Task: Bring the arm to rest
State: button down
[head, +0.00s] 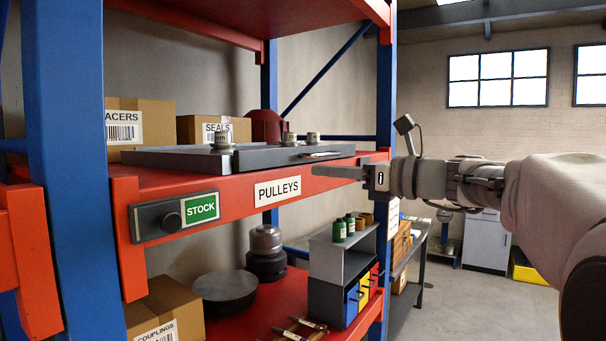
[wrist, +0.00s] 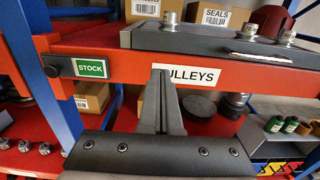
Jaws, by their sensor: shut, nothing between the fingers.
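My arm reaches in from the right in the head view. My gripper (head: 316,171) is shut and empty, pointing left toward the red shelf beam in front of the PULLEYS label (head: 277,191). In the wrist view the closed fingers of my gripper (wrist: 163,75) overlap the left part of that label. I cannot tell the exact gap between the fingertips and the beam. A grey tray (head: 180,158) lies on the shelf above the beam, with several small metal cylinders (head: 313,138) on it.
A STOCK sign with a black knob (head: 172,215) is on the beam at left. Blue uprights (head: 385,100) frame the rack. Below are a drawer unit (head: 325,298), a dark round disc (head: 225,290) and a COUPLINGS box (head: 165,305). Open floor (head: 470,300) lies right of the rack.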

jog(key=s+a+f+n+g+h, duration=0.2)
jog(key=s+f+n+g+h, duration=0.35)
jog(key=s+f+n, duration=0.9)
jog(key=s+d+f+n+h, duration=0.4)
jog(key=s+f+n, duration=0.1)
jog(key=s+f, duration=0.2)
jog(key=s+d+f+n+h, duration=0.4)
jog(key=s+f+n+h, duration=0.1)
jog(key=s+f, duration=0.2)
jog(key=shift+s+d+f+n, duration=0.15)
jog(key=shift+d+f+n, duration=0.2)
jog(key=shift+f, duration=0.5)
jog(key=shift+t, duration=0.25)
